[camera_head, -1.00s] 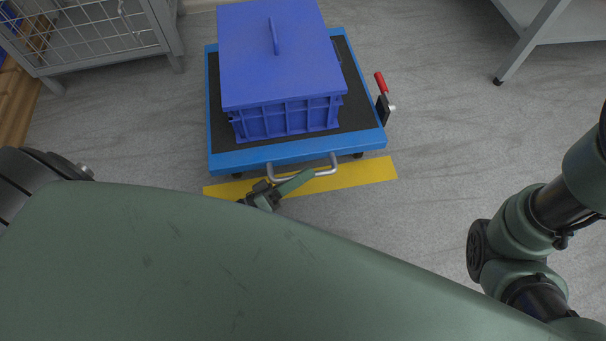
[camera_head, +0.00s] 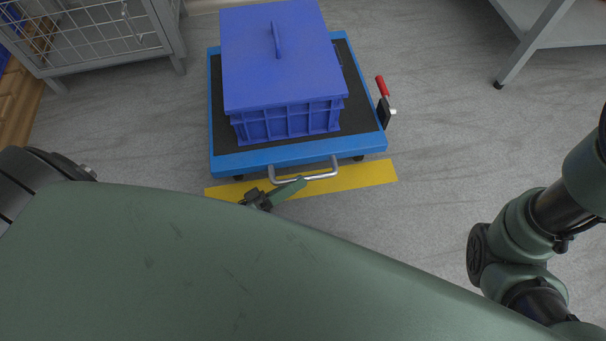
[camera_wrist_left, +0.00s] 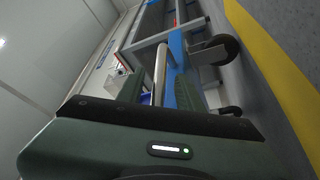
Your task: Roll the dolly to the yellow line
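The blue dolly (camera_head: 300,153) with a dark deck stands on the floor, its near edge beside the yellow line (camera_head: 365,175). Its grey handle (camera_head: 325,174) hangs over the line. A lidded blue crate (camera_head: 285,120) rides on the deck. My left gripper (camera_head: 276,194) is at the handle. In the left wrist view, its two green fingers (camera_wrist_left: 157,93) are apart, with the handle bar (camera_wrist_left: 160,72) between them and gaps at both sides. The yellow line also shows in the wrist view (camera_wrist_left: 283,68). My right gripper is out of view; only the right arm shows.
A red-handled lever (camera_head: 382,90) sticks out at the dolly's right side. A wire-mesh cage cart (camera_head: 100,35) stands at the upper left and a grey table leg (camera_head: 525,50) at the upper right. The floor right of the dolly is clear.

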